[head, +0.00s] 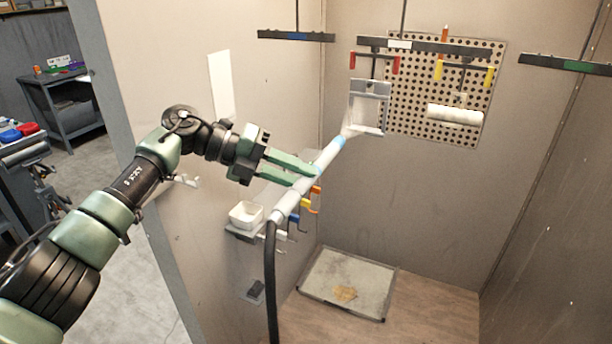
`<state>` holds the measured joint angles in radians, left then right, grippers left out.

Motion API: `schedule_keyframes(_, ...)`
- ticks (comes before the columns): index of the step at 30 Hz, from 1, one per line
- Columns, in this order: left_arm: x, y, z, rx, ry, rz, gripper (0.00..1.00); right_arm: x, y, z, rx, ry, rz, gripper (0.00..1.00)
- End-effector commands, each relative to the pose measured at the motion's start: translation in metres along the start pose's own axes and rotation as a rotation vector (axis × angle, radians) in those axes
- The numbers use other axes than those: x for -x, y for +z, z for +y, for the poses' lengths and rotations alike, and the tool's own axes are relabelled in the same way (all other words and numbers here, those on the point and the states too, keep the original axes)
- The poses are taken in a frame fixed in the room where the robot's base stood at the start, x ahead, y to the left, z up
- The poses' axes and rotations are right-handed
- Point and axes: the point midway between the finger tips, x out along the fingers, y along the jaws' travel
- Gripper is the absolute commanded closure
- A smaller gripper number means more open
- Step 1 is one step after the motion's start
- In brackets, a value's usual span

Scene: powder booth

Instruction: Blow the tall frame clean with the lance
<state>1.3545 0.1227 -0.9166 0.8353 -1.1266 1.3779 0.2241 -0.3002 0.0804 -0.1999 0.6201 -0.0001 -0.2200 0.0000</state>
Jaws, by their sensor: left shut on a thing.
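The tall frame (369,88) is a light grey rectangular frame hanging from the dark overhead bar, with an open middle and whitish powder near its lower edge. My left gripper (304,174) is shut on the lance (289,203), a white tube with a light blue band near its tip and a black hose at its lower end. The lance tilts up to the right. Its tip shows at the lower left corner of the frame; I cannot tell whether it touches. My right gripper is not in view.
A white cylinder (455,115) hangs right of the frame before a perforated panel (412,108).

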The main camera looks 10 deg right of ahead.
Motion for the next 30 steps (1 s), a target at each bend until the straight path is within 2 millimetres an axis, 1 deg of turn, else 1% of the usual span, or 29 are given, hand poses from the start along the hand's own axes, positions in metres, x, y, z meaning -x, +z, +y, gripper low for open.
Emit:
schedule_keyframes(18,0.031,0.014,0.015,0.0,0.0,0.0,0.94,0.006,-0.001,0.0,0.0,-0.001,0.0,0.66)
schedule_keyframes(30,0.042,0.016,0.022,-0.001,-0.001,0.0,0.94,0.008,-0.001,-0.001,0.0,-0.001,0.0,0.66)
